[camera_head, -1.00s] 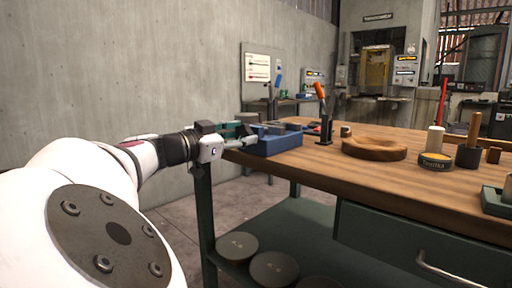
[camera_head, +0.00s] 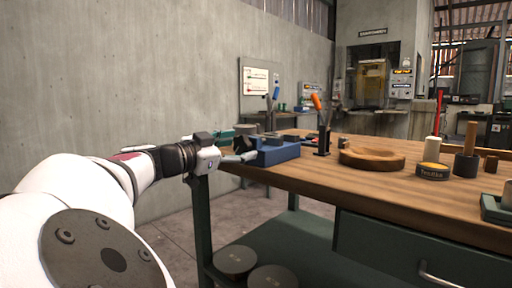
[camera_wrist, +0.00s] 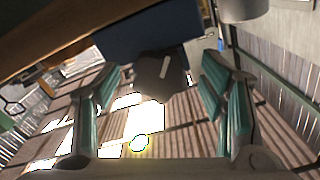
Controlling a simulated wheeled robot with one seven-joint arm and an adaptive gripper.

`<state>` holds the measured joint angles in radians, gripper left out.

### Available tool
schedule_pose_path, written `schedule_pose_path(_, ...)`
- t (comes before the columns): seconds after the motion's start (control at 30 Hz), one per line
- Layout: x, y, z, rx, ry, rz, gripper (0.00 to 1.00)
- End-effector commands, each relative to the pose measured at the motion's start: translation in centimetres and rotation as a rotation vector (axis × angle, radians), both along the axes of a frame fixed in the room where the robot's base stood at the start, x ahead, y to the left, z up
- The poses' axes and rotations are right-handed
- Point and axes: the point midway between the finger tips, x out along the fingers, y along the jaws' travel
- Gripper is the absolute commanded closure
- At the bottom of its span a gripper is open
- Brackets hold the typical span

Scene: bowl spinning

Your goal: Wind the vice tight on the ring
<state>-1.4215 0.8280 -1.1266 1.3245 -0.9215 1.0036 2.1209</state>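The blue vice (camera_head: 278,153) sits at the near left corner of the wooden bench; its blue body also shows at the top of the wrist view (camera_wrist: 150,38). A dark grey piece (camera_wrist: 162,78) projects from it between my fingers, apart from both pads. My gripper (camera_head: 240,146) is at the vice's left end, and in the wrist view (camera_wrist: 158,88) its teal-padded fingers are wide apart. A grey round part (camera_wrist: 243,8) is at the top right of the wrist view; I cannot tell whether it is the ring. The vice jaws are not clearly visible.
The bench top (camera_head: 330,182) holds a round wooden piece (camera_head: 371,158), an orange-handled tool in a stand (camera_head: 322,142), a labelled tin (camera_head: 432,171) and a dark pot (camera_head: 466,166). Grey discs (camera_head: 236,260) lie on the lower shelf. The concrete wall (camera_head: 120,90) is behind my arm.

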Motion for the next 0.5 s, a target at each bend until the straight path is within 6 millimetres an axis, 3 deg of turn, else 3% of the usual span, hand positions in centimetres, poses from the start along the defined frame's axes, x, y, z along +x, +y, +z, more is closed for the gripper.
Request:
schedule_pose_path(0.27,-0.2,0.1,0.2,-0.001,-0.002,0.000,0.36)
schedule_pose_path(0.5,-2.9,2.4,0.2,-0.001,-0.002,0.003,0.36)
